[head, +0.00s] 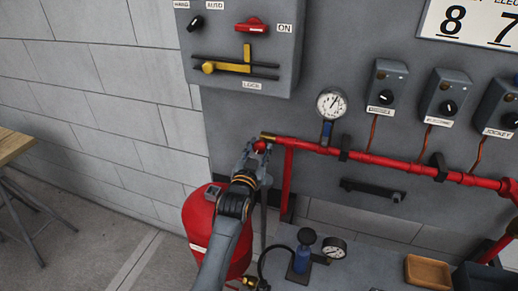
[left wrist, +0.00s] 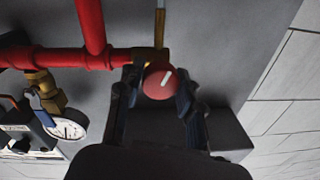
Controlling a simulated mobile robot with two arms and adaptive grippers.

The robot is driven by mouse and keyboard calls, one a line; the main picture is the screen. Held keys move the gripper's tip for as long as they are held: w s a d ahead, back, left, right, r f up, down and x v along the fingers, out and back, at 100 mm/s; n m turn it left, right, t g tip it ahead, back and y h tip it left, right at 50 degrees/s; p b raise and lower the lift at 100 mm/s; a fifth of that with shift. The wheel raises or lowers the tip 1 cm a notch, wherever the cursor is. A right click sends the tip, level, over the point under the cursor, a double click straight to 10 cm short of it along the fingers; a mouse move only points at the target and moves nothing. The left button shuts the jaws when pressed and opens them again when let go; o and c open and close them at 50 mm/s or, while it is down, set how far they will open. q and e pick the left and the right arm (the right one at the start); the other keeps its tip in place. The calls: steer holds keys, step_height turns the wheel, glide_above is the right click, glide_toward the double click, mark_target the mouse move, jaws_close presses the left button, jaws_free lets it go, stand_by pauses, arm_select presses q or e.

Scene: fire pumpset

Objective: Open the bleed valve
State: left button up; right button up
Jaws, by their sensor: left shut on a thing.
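The bleed valve has a round red knob with a white mark, at the left end of the red pipe. In the left wrist view the knob (left wrist: 160,82) sits between the two fingers of my left gripper (left wrist: 158,92). In the head view the knob (head: 260,146) shows just past the fingertips of my left gripper (head: 255,155), which is shut on it. A brass fitting (head: 268,137) joins the knob to the pipe (head: 330,150). The gripper hides part of the valve body. My right gripper is in neither view.
A pressure gauge (head: 331,103) with a blue-handled valve stands above the pipe. A red tank (head: 200,215) is below my left arm. A control box (head: 240,45) hangs above. A wooden tray (head: 428,271) lies at lower right.

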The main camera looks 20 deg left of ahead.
arm_select(q)
steer(key=o, duration=1.2)
steer(key=s, duration=1.2)
steer(key=shift+d+f, duration=0.2)
